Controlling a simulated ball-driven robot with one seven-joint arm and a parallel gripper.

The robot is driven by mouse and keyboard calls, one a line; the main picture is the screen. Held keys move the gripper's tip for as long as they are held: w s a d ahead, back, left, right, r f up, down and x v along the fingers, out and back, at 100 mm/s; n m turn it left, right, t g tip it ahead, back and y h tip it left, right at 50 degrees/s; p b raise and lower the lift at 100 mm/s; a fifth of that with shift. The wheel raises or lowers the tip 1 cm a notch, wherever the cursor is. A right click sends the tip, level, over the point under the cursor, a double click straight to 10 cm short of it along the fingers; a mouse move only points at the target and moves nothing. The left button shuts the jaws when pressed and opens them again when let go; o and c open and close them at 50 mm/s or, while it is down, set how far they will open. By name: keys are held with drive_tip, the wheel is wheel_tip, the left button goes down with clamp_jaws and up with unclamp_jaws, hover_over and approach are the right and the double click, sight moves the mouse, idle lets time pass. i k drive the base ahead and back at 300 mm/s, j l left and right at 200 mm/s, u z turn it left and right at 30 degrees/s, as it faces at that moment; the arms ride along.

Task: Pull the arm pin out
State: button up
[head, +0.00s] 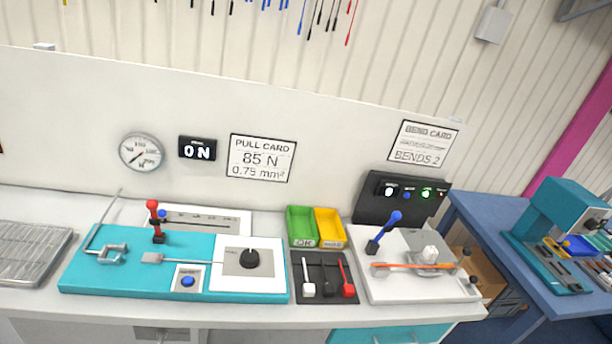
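The white bend tester (385,293) stands on the right part of the bench. A blue-handled lever (384,232) leans up from its left side. An orange bar or cable (405,266) lies across it, in front of a pale round hub (429,256). Two dark knobs, one upper (467,252) and one lower (474,281), sit at its right edge. I cannot tell which part is the arm pin. My gripper is not in view.
A teal pull tester (120,277) with a red lever (154,220) fills the bench's left. Green (300,226) and yellow (329,227) bins stand behind a dark tray (325,293) holding small tools. A blue table (490,232) bears a teal machine (570,212) at right.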

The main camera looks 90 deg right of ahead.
sight(472, 279)
drive_tip(key=z, duration=3.55)
